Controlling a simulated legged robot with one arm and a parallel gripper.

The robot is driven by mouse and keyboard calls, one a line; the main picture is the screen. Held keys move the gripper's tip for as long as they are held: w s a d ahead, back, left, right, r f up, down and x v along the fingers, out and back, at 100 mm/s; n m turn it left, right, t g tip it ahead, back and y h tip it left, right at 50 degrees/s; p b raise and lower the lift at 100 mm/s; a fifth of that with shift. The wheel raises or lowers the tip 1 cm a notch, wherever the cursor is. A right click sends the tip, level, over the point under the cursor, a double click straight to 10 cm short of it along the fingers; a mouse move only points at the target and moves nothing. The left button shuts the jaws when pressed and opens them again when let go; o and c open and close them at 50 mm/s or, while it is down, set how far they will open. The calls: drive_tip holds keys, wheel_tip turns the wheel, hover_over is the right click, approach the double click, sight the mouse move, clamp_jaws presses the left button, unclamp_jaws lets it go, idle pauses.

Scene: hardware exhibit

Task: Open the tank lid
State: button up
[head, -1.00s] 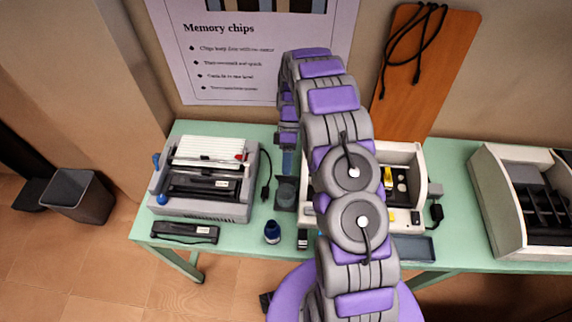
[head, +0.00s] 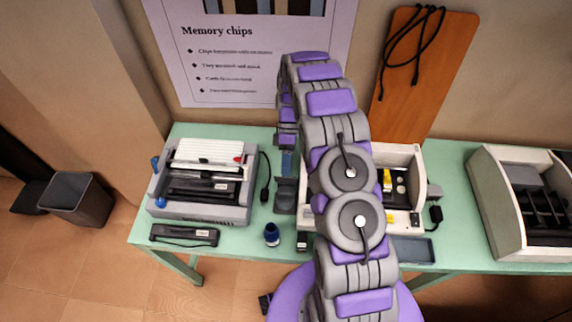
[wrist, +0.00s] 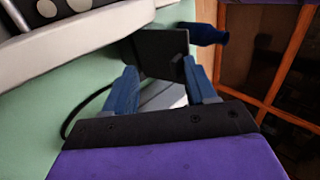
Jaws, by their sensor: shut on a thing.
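My gripper (wrist: 161,66) has its two blue fingers at either side of a dark grey plate-like part in the wrist view. This looks like the tank lid (wrist: 160,48); its edge lies between and beyond the fingertips. In the head view my gripper (head: 287,163) points down at a small dark grey tank (head: 285,200) on the green table. My fingers partly cover the tank's top, and the exact contact is hard to see. A pale grey surface shows between the fingers in the wrist view.
A dark blue bottle (head: 271,234) stands just in front of the tank. A grey device with white top (head: 205,185) is to the left. A white box (head: 408,160) is close on the right, partly behind my arm. A black cable (head: 265,180) lies between.

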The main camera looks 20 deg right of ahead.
drive_tip(key=shift+w+d+f, duration=0.1)
drive_tip(key=shift+d+f, duration=0.1)
drive_tip(key=shift+f, duration=0.25)
drive_tip(key=o, duration=0.9)
drive_tip(key=shift+o, duration=0.8)
drive_tip(key=shift+w+f, duration=0.15)
drive_tip(key=shift+w, duration=0.1)
drive_tip(key=shift+s+r, duration=0.1)
drive_tip(key=shift+r, duration=0.15)
drive_tip(key=shift+c, duration=1.3)
